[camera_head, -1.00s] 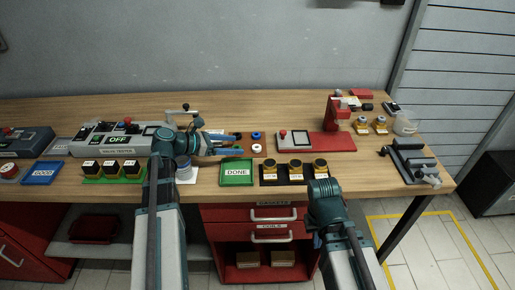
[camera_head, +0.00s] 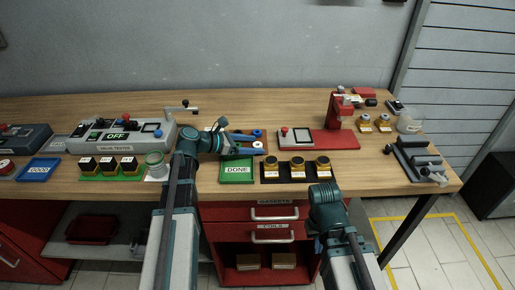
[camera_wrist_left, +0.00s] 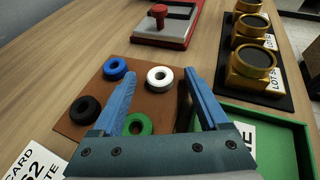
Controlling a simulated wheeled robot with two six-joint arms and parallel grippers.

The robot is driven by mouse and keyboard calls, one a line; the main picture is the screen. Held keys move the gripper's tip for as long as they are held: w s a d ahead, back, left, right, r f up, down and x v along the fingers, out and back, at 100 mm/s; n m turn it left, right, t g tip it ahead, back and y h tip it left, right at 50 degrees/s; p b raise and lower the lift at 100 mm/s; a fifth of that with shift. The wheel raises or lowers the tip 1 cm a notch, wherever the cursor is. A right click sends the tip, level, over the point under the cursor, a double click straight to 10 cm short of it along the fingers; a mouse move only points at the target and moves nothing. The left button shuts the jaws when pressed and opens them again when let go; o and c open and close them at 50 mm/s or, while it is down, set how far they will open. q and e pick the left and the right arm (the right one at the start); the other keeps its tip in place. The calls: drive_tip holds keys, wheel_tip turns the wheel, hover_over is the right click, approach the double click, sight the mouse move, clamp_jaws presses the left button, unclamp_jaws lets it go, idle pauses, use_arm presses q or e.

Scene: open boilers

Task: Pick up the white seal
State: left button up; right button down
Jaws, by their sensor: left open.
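The white seal (camera_wrist_left: 160,77) is a small ring on a brown mat (camera_wrist_left: 150,97) in the left wrist view. In the head view it shows as a small white ring (camera_head: 257,145) beside the gripper's fingertips. My left gripper (camera_wrist_left: 162,92) is open and empty, with its blue fingers low over the mat. The seal appears between the fingertips and slightly beyond them, close to the right finger. A blue seal (camera_wrist_left: 115,68), a black seal (camera_wrist_left: 85,108) and a green seal (camera_wrist_left: 138,124), partly hidden by the gripper, share the mat. My right arm's end (camera_head: 325,200) hangs at the table's front edge; its fingers are unclear.
A green DONE tray (camera_head: 237,171) stands in front of the mat. A black holder with gold-rimmed parts (camera_head: 296,168) is to its right. A red plate with a small device (camera_head: 325,143) lies right of the mat. The valve tester (camera_head: 118,136) is on the left.

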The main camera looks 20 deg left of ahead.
use_arm(q)
drive_tip(key=shift+c, duration=0.3)
clamp_jaws()
drive_tip(key=shift+r, duration=0.1)
drive_tip(key=shift+r+p, duration=0.85)
drive_tip(key=shift+p, duration=0.05)
wheel_tip(320, 180, up, 2)
drive_tip(key=shift+p, duration=1.05)
drive_tip(key=s+a, duration=0.1)
drive_tip(key=s, duration=0.4)
drive_tip(key=s+a, duration=0.2)
drive_tip(key=s, duration=0.3)
drive_tip(key=s+a+r+p, duration=0.1)
drive_tip(key=s+a, duration=0.1)
drive_tip(key=s, duration=0.3)
drive_tip(key=shift+s+a+r, duration=0.1)
